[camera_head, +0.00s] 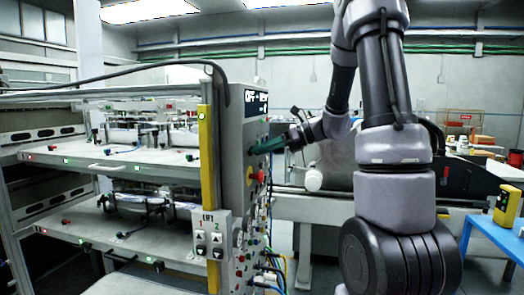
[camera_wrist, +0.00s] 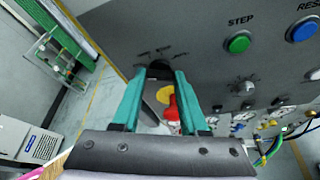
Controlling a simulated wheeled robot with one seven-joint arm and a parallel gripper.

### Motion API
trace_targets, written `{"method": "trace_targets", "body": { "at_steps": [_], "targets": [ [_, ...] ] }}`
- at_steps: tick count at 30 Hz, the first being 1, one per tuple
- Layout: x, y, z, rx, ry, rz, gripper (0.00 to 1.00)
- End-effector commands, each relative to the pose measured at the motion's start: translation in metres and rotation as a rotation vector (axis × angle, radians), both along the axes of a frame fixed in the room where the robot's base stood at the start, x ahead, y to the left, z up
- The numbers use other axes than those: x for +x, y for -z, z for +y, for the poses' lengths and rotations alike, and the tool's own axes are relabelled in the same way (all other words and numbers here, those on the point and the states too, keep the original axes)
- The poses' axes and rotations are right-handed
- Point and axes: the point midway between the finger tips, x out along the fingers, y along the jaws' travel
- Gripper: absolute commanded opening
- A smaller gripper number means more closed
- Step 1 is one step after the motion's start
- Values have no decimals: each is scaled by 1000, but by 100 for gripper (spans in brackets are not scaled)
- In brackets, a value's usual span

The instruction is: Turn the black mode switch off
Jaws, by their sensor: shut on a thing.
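The black mode switch (camera_wrist: 159,68) shows in the wrist view on the grey control panel (camera_wrist: 215,75), with small printed labels just above it. The teal fingers of my gripper (camera_wrist: 159,76) stand on either side of the switch and are shut on it. Which label the switch points to is hard to read. In the head view my gripper (camera_head: 268,147) reaches the panel's face from the right, and the switch is hidden there behind it.
A red knob on a yellow disc (camera_wrist: 171,108) sits between my fingers, nearer the palm. A green STEP button (camera_wrist: 238,44) and a blue button (camera_wrist: 302,30) are to the right. Cables (camera_head: 270,278) hang low on the panel. A shelved machine (camera_head: 110,160) stands left.

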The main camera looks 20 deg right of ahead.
Motion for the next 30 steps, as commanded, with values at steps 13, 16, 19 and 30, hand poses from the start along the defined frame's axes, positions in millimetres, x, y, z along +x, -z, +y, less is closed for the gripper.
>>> {"method": "trace_targets", "body": {
  "at_steps": [13, 16, 19, 30],
  "targets": [
    [-1, 1, 0, -22, 1, -34, 0],
    [-1, 1, 0, -22, 1, -34, 0],
    [-1, 1, 0, -21, 1, -34, 58],
    [-1, 0, -1, -20, 1, -35, 73]
  ]
}}
